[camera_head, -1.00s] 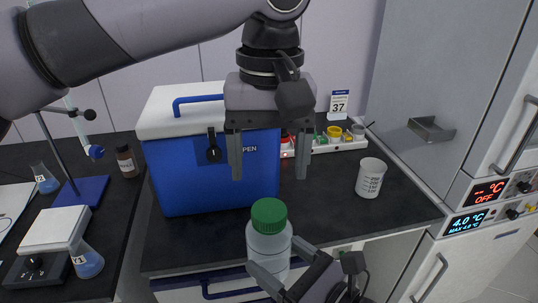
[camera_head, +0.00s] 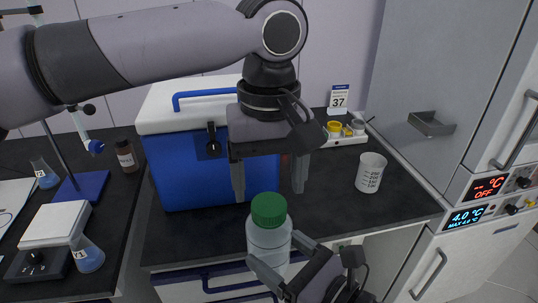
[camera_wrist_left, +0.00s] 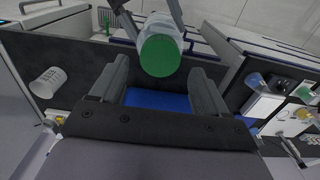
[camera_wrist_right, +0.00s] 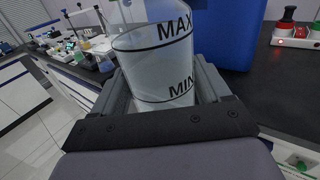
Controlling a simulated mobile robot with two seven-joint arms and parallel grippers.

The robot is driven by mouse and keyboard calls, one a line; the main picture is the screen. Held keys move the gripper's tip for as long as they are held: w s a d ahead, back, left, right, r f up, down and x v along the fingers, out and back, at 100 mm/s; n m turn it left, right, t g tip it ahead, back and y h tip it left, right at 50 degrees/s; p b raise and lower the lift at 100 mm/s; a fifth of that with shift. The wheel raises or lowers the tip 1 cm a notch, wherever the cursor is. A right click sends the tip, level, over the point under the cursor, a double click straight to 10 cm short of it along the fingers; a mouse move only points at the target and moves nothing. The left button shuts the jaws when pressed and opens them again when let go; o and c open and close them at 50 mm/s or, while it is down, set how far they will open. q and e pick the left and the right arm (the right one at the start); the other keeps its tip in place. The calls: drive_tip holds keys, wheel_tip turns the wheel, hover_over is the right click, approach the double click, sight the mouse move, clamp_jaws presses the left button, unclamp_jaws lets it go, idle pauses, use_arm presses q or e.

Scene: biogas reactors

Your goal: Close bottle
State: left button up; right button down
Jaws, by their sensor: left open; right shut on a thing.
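A clear bottle (camera_head: 268,241) with a green cap (camera_head: 268,209) stands upright in front of the bench edge. The cap sits on top of the bottle; how tightly cannot be told. My right gripper (camera_head: 272,272) is shut on the bottle's body, which also shows with MAX and MIN marks in the right wrist view (camera_wrist_right: 155,75). My left gripper (camera_head: 269,190) is open and points down, its fingertips a little above and behind the cap in the head view. In the left wrist view the green cap (camera_wrist_left: 160,55) is beyond the open fingers, with nothing between them.
A blue cooler box (camera_head: 190,165) with a white lid stands behind the left gripper. A white beaker (camera_head: 370,173) stands on the bench at right. A brown bottle (camera_head: 127,157), a scale (camera_head: 56,222) and flasks are at left. The bench right of the cooler is mostly clear.

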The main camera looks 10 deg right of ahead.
sight(269, 203)
use_arm(q)
drive_tip(key=shift+f, duration=1.85)
drive_tip(key=c, duration=1.1)
drive_tip(key=m, duration=0.9)
drive_tip(key=shift+m, duration=0.4)
drive_tip(key=m, duration=1.1)
drive_tip(key=o, duration=1.3)
drive_tip(key=shift+c, duration=0.2)
